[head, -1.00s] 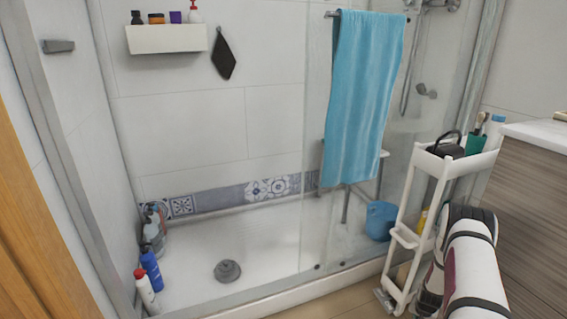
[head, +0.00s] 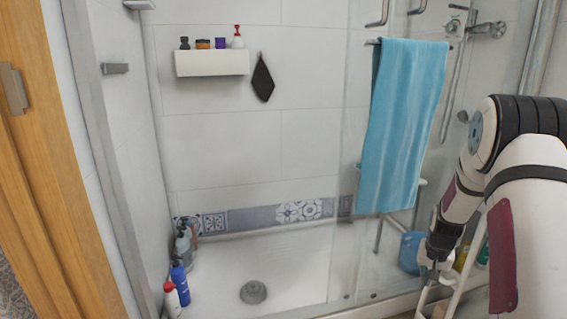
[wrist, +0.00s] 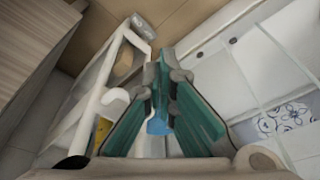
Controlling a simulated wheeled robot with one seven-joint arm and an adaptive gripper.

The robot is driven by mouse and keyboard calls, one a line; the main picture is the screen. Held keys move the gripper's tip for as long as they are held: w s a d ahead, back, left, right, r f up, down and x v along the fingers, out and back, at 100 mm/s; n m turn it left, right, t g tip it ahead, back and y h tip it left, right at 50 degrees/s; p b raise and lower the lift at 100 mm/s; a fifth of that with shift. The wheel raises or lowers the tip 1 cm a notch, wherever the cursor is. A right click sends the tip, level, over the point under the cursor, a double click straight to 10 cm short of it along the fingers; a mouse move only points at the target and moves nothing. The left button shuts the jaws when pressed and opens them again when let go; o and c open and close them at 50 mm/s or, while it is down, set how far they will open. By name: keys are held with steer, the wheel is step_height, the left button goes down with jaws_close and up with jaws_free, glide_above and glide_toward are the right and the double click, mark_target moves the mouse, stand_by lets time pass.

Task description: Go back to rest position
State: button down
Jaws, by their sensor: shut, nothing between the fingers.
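My gripper (head: 432,268) hangs at the lower right of the head view, pointing down in front of the white cart (head: 462,292). My arm hides most of the cart. In the wrist view my gripper (wrist: 166,58) shows two teal-lined fingers that come together at the tips with nothing held. The cart (wrist: 100,100) stands just left of the fingers there. I cannot tell from the pictures whether they touch.
A blue towel (head: 402,125) hangs on the shower glass. A blue bucket (head: 411,252) is behind my gripper. Bottles (head: 180,280) stand at the left of the shower tray (head: 300,270). A shelf (head: 212,63) holds several small containers.

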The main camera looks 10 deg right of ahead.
steer(key=s+a+r+n, duration=0.1)
steer(key=s+a+r, duration=0.3)
steer(key=a+r, duration=0.35)
steer(key=s+a+r+n+y, duration=0.1)
steer(key=s+a+r, duration=0.4)
steer(key=a+r, duration=0.25)
steer(key=s+a+r+n, duration=0.2)
steer(key=s+a+r, duration=0.2)
steer(key=a+r, duration=0.4)
steer(key=s+a+r+n+g, duration=0.15)
steer(key=s+a, duration=0.35)
steer(key=s, duration=0.8)
steer(key=s+a+r+n+g, duration=0.1)
steer(key=s+a+r+n, duration=0.2)
steer(key=s, duration=1)
step_height(320, 180, up, 36)
steer(key=a+t+p, duration=0.1)
steer(key=t+p, duration=0.3)
steer(key=p, duration=3)
steer(key=shift+m+y+p, duration=0.3)
steer(key=shift+m, duration=0.05)
steer(key=shift+w+t, duration=0.1)
steer(key=shift+t, duration=0.15)
